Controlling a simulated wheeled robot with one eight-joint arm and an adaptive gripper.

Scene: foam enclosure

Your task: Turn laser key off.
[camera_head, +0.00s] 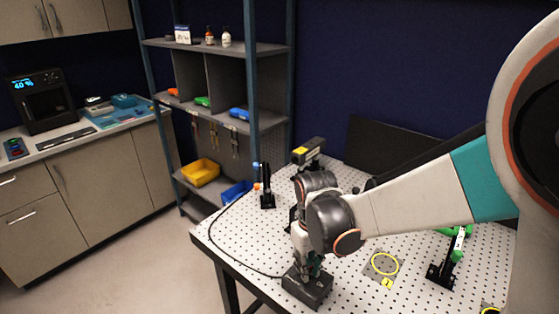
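A small black box (307,289) with a cable sits at the front edge of the perforated optical table (350,277); it looks like the laser's control box. My gripper (313,268) points down at the top of this box, touching it or just above it. The fingers are small, dark and partly hidden by my wrist, so I cannot tell whether they are open or shut. The laser key itself is not visible; my gripper may cover it. A dark device with a yellow label (308,151), possibly the laser, stands at the back of the table.
A black post mount (267,188) stands at the table's left. A yellow ring marking (385,264) and a black mount with green parts (443,269) are to the right. A black cable (215,225) runs along the left edge. Grey shelves (215,120) stand behind.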

